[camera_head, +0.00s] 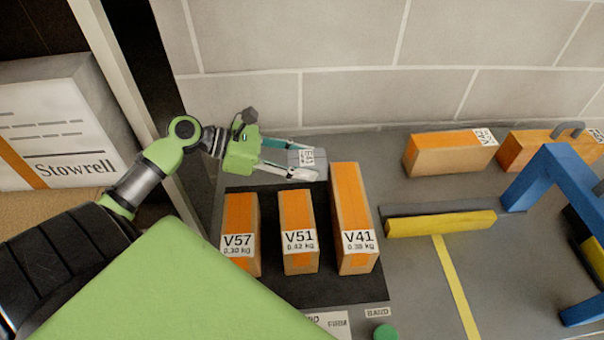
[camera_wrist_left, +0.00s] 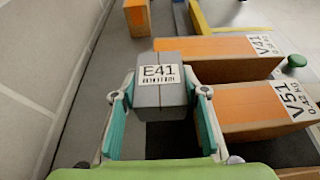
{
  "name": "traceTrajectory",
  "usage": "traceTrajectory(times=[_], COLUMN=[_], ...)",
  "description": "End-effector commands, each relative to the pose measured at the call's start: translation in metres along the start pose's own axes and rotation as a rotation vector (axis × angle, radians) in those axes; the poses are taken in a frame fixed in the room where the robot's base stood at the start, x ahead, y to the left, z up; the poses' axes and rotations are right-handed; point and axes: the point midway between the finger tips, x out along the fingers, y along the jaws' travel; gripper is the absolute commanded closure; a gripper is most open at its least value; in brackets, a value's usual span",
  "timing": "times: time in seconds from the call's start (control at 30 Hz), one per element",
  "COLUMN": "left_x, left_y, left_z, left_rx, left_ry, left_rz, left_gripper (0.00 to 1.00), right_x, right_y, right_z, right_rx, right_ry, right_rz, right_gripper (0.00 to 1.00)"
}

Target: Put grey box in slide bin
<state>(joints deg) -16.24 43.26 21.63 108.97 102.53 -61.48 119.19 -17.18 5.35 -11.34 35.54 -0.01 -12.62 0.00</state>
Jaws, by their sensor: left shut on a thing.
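The grey box (camera_head: 308,156), labelled E41, is between the fingers of my left gripper (camera_head: 290,161) near the back wall, behind the orange-topped boxes. In the left wrist view the grey box (camera_wrist_left: 162,93) sits between the two teal finger pads of the left gripper (camera_wrist_left: 160,118), which is shut on it. I cannot tell whether the box touches the surface below. No container that I can clearly name as the slide bin shows. My right gripper is not in view.
Orange-topped boxes V57 (camera_head: 241,228), V51 (camera_head: 297,225) and V41 (camera_head: 352,215) stand in a row on a black mat (camera_head: 330,291). A yellow bar (camera_head: 440,224), a blue frame (camera_head: 548,180) and more orange-topped boxes (camera_head: 450,155) are to the right. A wall (camera_head: 330,50) is behind.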

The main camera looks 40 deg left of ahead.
Motion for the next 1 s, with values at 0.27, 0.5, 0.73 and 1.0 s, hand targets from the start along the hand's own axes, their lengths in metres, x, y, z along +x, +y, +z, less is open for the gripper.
traceTrajectory(times=[0.27, 0.5, 0.73, 1.0], left_x=[0.017, 0.026, 0.033, 0.034], left_y=[0.0, 0.0, 0.0, 0.0], left_z=[-0.04, -0.062, -0.078, -0.08], left_rx=[0.001, -0.003, 0.001, 0.0], left_ry=[-0.002, -0.002, -0.001, -0.001], left_rz=[0.001, 0.001, 0.0, 0.0], left_gripper=[0.81, 0.81, 0.81, 0.56], right_x=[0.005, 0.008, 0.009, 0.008], right_y=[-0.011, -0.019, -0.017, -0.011], right_z=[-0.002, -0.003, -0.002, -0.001], right_rx=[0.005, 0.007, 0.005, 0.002], right_ry=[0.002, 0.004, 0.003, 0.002], right_rz=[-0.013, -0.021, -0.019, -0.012], right_gripper=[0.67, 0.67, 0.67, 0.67])
